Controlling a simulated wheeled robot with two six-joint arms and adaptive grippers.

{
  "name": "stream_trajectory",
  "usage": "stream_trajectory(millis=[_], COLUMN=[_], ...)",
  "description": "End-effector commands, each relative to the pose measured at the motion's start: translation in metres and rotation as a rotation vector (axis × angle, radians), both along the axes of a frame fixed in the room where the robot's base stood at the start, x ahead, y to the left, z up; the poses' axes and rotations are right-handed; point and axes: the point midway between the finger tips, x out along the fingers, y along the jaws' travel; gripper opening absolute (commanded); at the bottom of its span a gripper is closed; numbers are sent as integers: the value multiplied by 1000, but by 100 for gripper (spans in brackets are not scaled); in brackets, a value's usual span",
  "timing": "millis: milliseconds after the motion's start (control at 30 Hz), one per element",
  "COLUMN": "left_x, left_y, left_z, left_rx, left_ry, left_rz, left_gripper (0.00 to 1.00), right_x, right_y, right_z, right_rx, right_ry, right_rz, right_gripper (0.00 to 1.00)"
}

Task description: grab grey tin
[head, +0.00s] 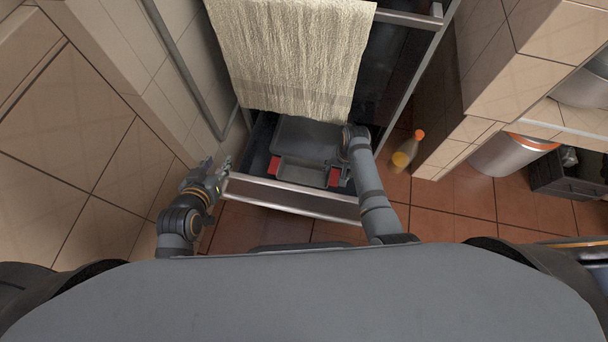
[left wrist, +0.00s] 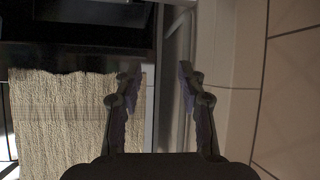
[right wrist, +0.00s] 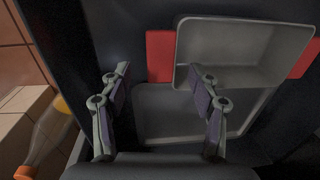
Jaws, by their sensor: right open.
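Two grey tins lie in an open drawer (head: 290,196). One grey tin (head: 302,174) is near the drawer front, with red pieces at both ends; it shows at the top of the right wrist view (right wrist: 250,45). A wider grey tin (head: 305,135) lies behind it, and shows lower in the right wrist view (right wrist: 165,112). My right gripper (right wrist: 158,75) is open over the drawer's right side. One finger overlaps the tins in view; contact cannot be told. My left gripper (head: 218,175) is open and empty by the drawer's left end; it shows in the left wrist view (left wrist: 157,80).
A beige towel (head: 290,60) hangs above the drawer's back. A bottle with an orange cap (head: 407,152) stands on the tiled floor to the right. A metal bin (head: 508,155) is further right. A tiled wall stands close on the left.

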Motion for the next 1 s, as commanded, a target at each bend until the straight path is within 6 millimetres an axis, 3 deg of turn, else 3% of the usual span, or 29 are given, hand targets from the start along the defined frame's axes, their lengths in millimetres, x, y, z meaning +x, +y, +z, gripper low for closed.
stream_trajectory(millis=[200, 500, 733, 1000], left_x=[30, 55, 60, 49], left_y=[3, 6, 6, 6], left_z=[47, 120, 179, 244], left_rx=[8, 14, 17, 19], left_ry=[-213, -512, -748, -1017], left_rz=[12, 23, 28, 29], left_gripper=[40, 40, 40, 40], right_x=[0, 0, 0, 1], right_y=[2, 4, 5, 5], right_z=[-9, -19, -28, -38], right_rx=[0, 0, -1, 0], right_ry=[0, 0, 1, -1], right_rz=[0, 0, 0, 0], right_gripper=[62, 62, 62, 62])
